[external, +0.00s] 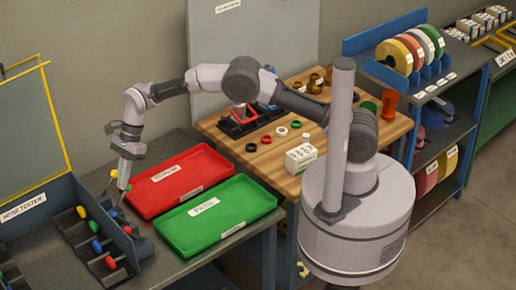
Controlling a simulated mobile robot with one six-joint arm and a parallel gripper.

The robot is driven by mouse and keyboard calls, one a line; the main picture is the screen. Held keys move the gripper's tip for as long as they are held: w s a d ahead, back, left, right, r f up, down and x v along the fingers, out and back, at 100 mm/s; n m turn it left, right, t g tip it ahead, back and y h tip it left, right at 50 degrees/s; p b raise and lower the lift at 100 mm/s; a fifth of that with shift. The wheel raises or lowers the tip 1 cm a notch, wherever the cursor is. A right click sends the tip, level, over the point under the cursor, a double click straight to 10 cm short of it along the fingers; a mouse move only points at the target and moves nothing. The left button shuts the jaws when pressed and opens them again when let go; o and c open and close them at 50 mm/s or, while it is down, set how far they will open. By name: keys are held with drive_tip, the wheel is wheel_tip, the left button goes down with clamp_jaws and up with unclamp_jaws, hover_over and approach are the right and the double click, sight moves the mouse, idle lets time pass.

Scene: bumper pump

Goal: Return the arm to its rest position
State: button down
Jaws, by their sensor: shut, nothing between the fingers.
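My arm reaches left from my round base across the wooden bench. My gripper (122,186) points down at the left end of the dark workbench (225,250), between the red tray and the hose tester. It is shut and holds nothing. Its fingertips are small here, and I cannot tell whether they touch anything.
A red tray (179,178) and a green tray (215,216) lie right of my gripper. The blue hose tester (65,250) with coloured knobs stands at left. The wooden bench (265,160) holds rings and a black fixture. A blue shelf (440,130) stands at right.

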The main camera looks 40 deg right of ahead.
idle(0.3)
drive_tip(key=w+d+r+n+t+b, duration=0.15)
drive_tip(key=d+r+b, duration=0.3)
drive_tip(key=d, duration=0.55)
drive_tip(key=w+d+r+n+t+b, duration=0.15)
drive_tip(key=d+r+b, duration=0.3)
drive_tip(key=d, duration=0.55)
drive_tip(key=s+d+r+n+t+b, duration=0.1)
drive_tip(key=s+d+b, duration=0.1)
drive_tip(key=d, duration=0.3)
drive_tip(key=s+d+r+n+b, duration=0.1)
drive_tip(key=s+d+n, duration=0.1)
drive_tip(key=s+d, duration=0.15)
drive_tip(key=s+d+f+n+t+h+b, duration=0.1)
drive_tip(key=s+d+f+n+b, duration=0.1)
drive_tip(key=s+d+f, duration=0.3)
drive_tip(key=s+d+f+n+t+h+b, duration=0.2)
drive_tip(key=s+d+f+b, duration=0.3)
drive_tip(key=s+d, duration=0.8)
drive_tip(key=shift+s+f+n+b, duration=0.3)
drive_tip(key=shift+s+f+n, duration=0.1)
drive_tip(key=shift+n, duration=0.4)
drive_tip(key=shift+a, duration=0.1)
